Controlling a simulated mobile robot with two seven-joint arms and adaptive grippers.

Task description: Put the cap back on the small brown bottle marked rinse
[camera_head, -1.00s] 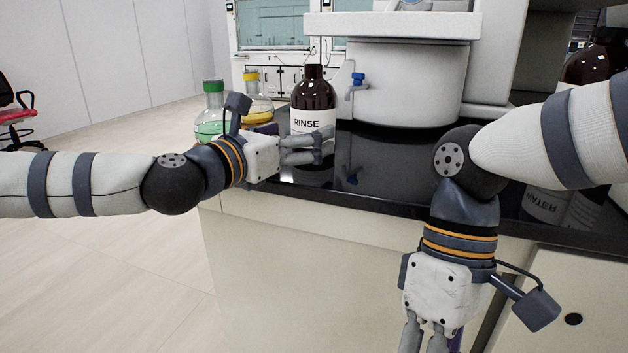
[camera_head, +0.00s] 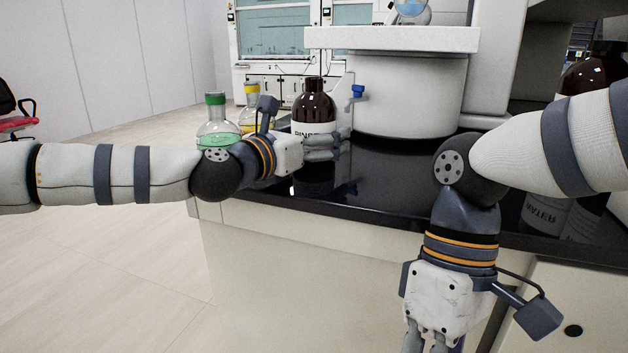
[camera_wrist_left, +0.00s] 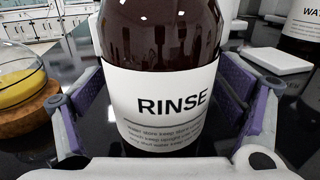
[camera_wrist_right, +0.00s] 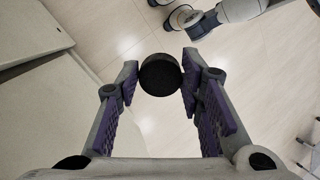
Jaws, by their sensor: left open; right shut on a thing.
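The brown bottle marked RINSE (camera_head: 314,104) stands upright on the black bench top, with no cap on its neck. It also fills the middle of the left wrist view (camera_wrist_left: 165,45). My left gripper (camera_head: 322,147) is open, its fingers on either side of the bottle's labelled lower body; a gap shows at the right finger. My right gripper (camera_wrist_right: 160,76) points down in front of the bench and is shut on a round black cap (camera_wrist_right: 160,75), held between its fingertips. The cap is hidden in the head view.
A green-stoppered flask (camera_head: 217,120) and a yellow-stoppered flask (camera_head: 251,96) stand left of the bottle. A white apparatus (camera_head: 408,90) with a blue tap is behind and right. A brown bottle marked WATER (camera_wrist_left: 300,30) is further right.

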